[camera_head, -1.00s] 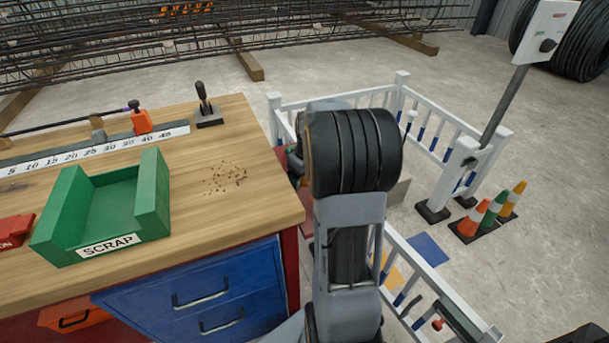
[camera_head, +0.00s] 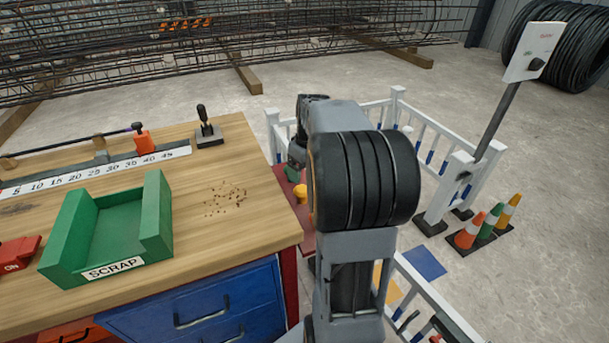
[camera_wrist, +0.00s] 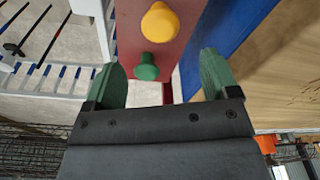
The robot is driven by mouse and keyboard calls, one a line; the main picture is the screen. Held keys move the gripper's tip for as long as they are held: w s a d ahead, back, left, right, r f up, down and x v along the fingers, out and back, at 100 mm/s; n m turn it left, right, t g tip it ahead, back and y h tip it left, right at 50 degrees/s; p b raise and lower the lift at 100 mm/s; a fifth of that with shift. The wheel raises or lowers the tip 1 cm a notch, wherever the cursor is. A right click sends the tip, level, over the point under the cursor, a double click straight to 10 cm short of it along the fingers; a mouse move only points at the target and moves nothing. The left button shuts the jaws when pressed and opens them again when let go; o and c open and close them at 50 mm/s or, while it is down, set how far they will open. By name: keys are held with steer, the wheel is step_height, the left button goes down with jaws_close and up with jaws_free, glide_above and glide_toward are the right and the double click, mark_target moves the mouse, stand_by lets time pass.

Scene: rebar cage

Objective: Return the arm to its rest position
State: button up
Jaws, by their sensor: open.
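My gripper (camera_wrist: 167,80) shows in the wrist view with its two green fingertips spread apart and nothing between them. Beyond the fingers are a red panel (camera_wrist: 133,22) with a yellow knob (camera_wrist: 160,22) and a green knob (camera_wrist: 147,67). In the head view my arm stands folded upright at the right of the workbench (camera_head: 262,215), and its links hide most of the gripper. The yellow knob (camera_head: 300,193) shows just left of my arm, on the red panel (camera_head: 288,183) at the bench's side.
The bench holds a green scrap tray (camera_head: 158,215), a ruler (camera_head: 100,172) and a black lever (camera_head: 205,125). Small cones (camera_head: 488,222) stand farther right.

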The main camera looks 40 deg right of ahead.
steer(key=shift+s+r, duration=0.1)
steer(key=shift+r, duration=0.5)
steer(key=s+a+r+p, duration=0.3)
steer(key=a+r+p, duration=0.3)
steer(key=a+p, duration=0.1)
steer(key=s+a+r+m+t+p, duration=0.1)
steer(key=s+a+r+p, duration=0.3)
steer(key=a+r+p, duration=0.2)
steer(key=s+a+r+t+p, duration=0.1)
steer(key=s+a+r+p, duration=0.3)
steer(key=a+r+p, duration=0.3)
steer(key=shift+s+a+p, duration=0.15)
steer(key=shift+a+p, duration=0.3)
steer(key=shift+p, duration=0.1)
steer(key=shift+s+a+f+m, duration=0.1)
steer(key=shift+s+a+m, duration=0.1)
steer(key=shift+m, duration=0.1)
